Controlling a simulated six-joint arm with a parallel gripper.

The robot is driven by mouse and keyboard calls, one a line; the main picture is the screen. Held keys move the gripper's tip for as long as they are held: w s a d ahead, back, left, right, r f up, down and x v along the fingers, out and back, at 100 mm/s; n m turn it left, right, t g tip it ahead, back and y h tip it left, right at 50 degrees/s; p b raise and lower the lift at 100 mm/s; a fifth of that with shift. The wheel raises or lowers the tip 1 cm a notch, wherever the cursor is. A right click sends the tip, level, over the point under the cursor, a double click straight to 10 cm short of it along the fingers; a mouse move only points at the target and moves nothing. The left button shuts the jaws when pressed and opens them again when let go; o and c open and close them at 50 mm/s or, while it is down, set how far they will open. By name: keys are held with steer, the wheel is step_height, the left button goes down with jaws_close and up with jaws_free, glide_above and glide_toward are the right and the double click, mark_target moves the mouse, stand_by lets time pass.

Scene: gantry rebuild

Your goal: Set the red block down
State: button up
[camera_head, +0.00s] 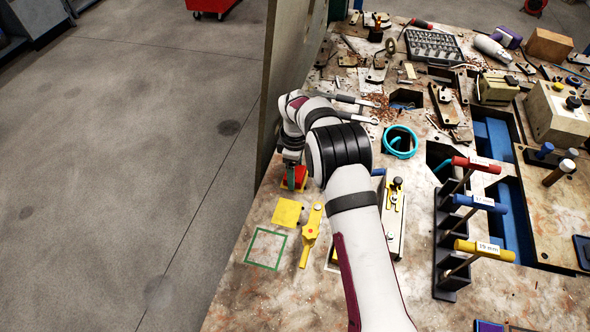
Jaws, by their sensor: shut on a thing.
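The red block (301,175) is at my gripper (291,178), near the left edge of the workbench. Only part of the block shows, because the gripper and my arm cover the rest. My gripper points down and is shut on the block. A bit of yellow shows just below the block; I cannot tell whether the block touches it. A yellow square (287,212) lies on the bench nearer the camera. A green square outline (265,248) is marked on the bench below and left of it.
A yellow clamp-like tool (311,235) lies right of the squares. A panel (290,60) stands upright along the bench's left edge. A rack (447,240) with red, blue and yellow handled tools stands to the right.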

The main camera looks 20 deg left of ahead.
steer(key=o, duration=1.5)
step_height(320, 180, up, 12)
steer(key=s+d+r+m, duration=1)
steer(key=d+r, duration=0.1)
steer(key=d, duration=0.2)
steer(key=s+d+m, duration=0.2)
steer(key=s+m, duration=0.2)
steer(key=s, duration=0.4)
steer(key=s+d+f+m+y, duration=0.1)
steer(key=s+d+m, duration=0.2)
steer(key=s+m, duration=0.2)
steer(key=s+d+m, duration=0.3)
steer(key=s+m, duration=0.1)
steer(key=s, duration=0.6)
steer(key=shift+s+f+m+y, duration=0.3)
steer(key=shift+s+f+y, duration=0.05)
steer(key=shift+f+y, duration=0.05)
